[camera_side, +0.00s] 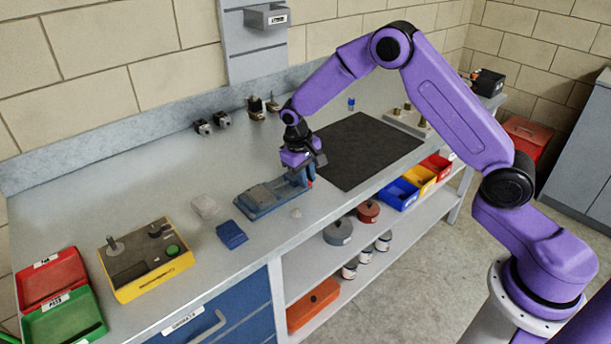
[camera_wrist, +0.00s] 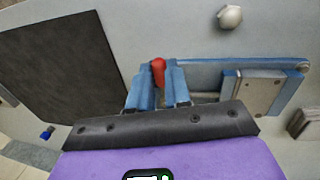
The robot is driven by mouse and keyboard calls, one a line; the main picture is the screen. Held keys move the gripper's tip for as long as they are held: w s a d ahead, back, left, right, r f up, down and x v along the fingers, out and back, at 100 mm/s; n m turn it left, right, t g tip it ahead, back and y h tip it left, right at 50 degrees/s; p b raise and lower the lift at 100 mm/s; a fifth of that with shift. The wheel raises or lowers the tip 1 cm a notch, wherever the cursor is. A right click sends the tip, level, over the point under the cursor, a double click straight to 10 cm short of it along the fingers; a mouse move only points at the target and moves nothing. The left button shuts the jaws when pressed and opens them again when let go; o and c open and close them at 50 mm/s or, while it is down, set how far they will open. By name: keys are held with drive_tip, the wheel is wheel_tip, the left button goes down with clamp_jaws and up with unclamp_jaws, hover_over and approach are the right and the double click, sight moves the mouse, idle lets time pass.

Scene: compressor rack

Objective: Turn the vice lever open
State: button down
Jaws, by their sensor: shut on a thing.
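The blue vice (camera_side: 262,199) sits on the grey bench, left of the black mat, with its long bed running to the left. In the wrist view the vice (camera_wrist: 240,66) stretches to the right, with a metal-topped jaw block (camera_wrist: 255,92) on it. The red lever (camera_wrist: 158,72) shows at the vice's end between my fingers. My gripper (camera_wrist: 157,88) is shut on the lever, one blue finger on each side. In the side view my gripper (camera_side: 306,172) covers that end of the vice, and only a little red (camera_side: 309,183) shows.
A black mat (camera_side: 366,148) lies to the right of the vice. A blue block (camera_side: 231,234), a grey block (camera_side: 205,207) and a small pale knob (camera_side: 296,212) lie near it. A yellow control box (camera_side: 144,262) and red and green trays (camera_side: 62,318) stand at the left.

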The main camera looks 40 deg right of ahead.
drive_tip(key=shift+d, duration=0.1)
drive_tip(key=d+n, duration=0.1)
drive_tip(key=n, duration=0.2)
drive_tip(key=shift+d, duration=0.15)
drive_tip(key=n, duration=0.1)
drive_tip(key=d+n+t, duration=0.1)
drive_tip(key=shift+w+d+n, duration=0.1)
drive_tip(key=shift+w+n, duration=0.2)
drive_tip(key=n, duration=0.2)
drive_tip(key=w+d+n, duration=0.1)
drive_tip(key=d+n+y, duration=0.1)
drive_tip(key=n, duration=0.1)
drive_tip(key=shift+w+n+t, duration=0.3)
drive_tip(key=n, duration=0.1)
drive_tip(key=w+n, duration=0.1)
drive_tip(key=n, duration=0.1)
drive_tip(key=shift+w+d+y, duration=0.25)
drive_tip(key=shift+d+y, duration=0.05)
drive_tip(key=shift+d, duration=0.05)
drive_tip(key=shift+w+d+n+y, duration=0.15)
drive_tip(key=shift+w+n, duration=0.15)
drive_tip(key=shift+n, duration=0.5)
drive_tip(key=shift+w+a+n+y, duration=0.15)
drive_tip(key=shift+w+n, duration=0.15)
drive_tip(key=shift+n, duration=0.5)
drive_tip(key=shift+t, duration=0.3)
drive_tip(key=c, duration=1.1)
unclamp_jaws()
drive_tip(key=shift+d, duration=0.1)
